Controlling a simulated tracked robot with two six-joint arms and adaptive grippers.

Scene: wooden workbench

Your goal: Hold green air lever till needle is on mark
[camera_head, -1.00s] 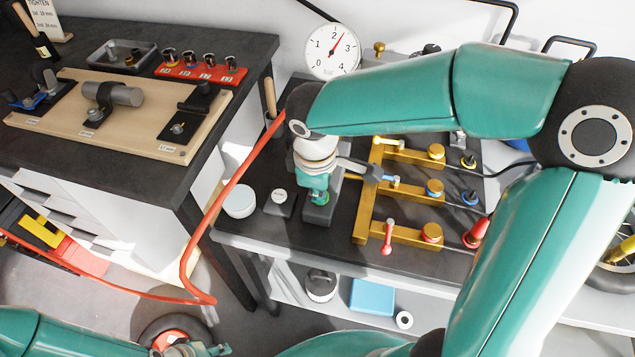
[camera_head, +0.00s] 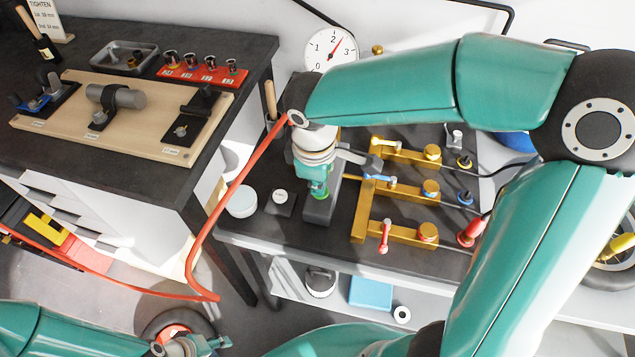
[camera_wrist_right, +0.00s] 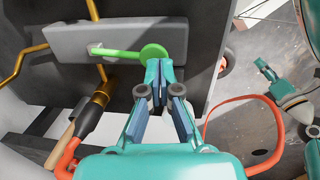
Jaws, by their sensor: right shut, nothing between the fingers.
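The green air lever (camera_wrist_right: 125,52) shows in the right wrist view as a green bar ending in a round pad, on a grey block (camera_wrist_right: 70,42). My right gripper (camera_wrist_right: 158,66) is shut and empty, its tips at the pad's edge; I cannot tell if they press on it. In the head view the right gripper (camera_head: 317,184) points down over a bit of green. The white gauge (camera_head: 326,48) has a red needle pointing up and right, between 2 and 3; my arm covers its lower part. My left gripper (camera_head: 205,345) is low at the left, its jaws unclear.
A brass manifold (camera_head: 362,215) with red and blue levers stands right of the right gripper. A white round tub (camera_head: 242,203) stands to its left. A red hose (camera_head: 222,208) hangs down from near my right wrist. The wooden board (camera_head: 150,145) lies on the left bench.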

